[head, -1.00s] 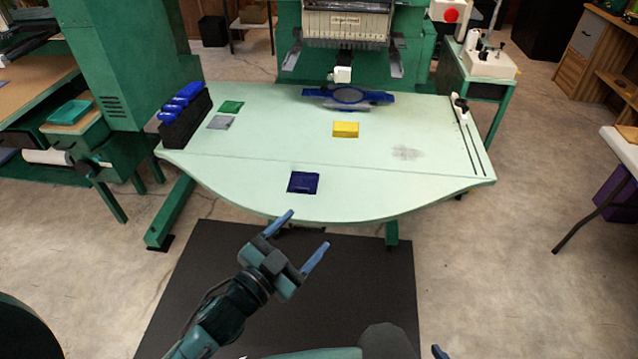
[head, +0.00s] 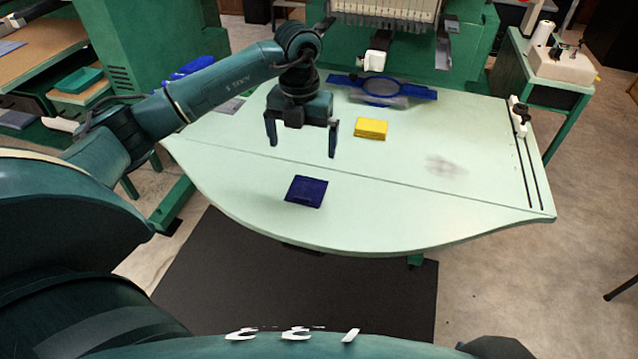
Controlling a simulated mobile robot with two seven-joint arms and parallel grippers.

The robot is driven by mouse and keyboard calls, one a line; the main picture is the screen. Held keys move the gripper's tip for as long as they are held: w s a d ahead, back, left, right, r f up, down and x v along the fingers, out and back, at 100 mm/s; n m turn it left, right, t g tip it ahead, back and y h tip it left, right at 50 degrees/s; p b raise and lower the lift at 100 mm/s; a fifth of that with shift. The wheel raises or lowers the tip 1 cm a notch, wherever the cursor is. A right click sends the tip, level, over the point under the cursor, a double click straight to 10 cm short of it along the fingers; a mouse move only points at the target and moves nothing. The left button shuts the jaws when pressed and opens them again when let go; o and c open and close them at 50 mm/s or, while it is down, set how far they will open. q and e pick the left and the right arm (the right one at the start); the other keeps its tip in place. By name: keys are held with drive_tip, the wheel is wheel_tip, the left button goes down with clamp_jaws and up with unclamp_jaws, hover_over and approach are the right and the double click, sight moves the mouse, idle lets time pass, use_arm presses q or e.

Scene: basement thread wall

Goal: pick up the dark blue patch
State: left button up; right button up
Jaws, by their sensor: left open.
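The dark blue patch (head: 306,192) lies flat near the front edge of the pale green table (head: 400,215). My left gripper (head: 302,150) is above the table with its fingers pointing down. It is open and empty, above and apart from the patch, which is fully visible. My right gripper is not in view.
A yellow block (head: 371,129) sits behind and right of the patch. A blue hoop (head: 383,90) lies at the back under the machine head. A grey patch (head: 229,105) and blue spools (head: 192,70) are at the left, partly behind my arm. The table's right half is mostly clear.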

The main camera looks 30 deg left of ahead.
use_arm(q)
hover_over(306, 192)
drive_tip(key=f, duration=0.6)
drive_tip(key=shift+s+a+f, duration=0.15)
drive_tip(key=shift+s, duration=0.15)
drive_tip(key=shift+w+f, duration=0.15)
drive_tip(key=shift+f, duration=1.45)
drive_tip(key=shift+w+f, duration=0.1)
drive_tip(key=shift+f, duration=1.45)
drive_tip(key=c, duration=1)
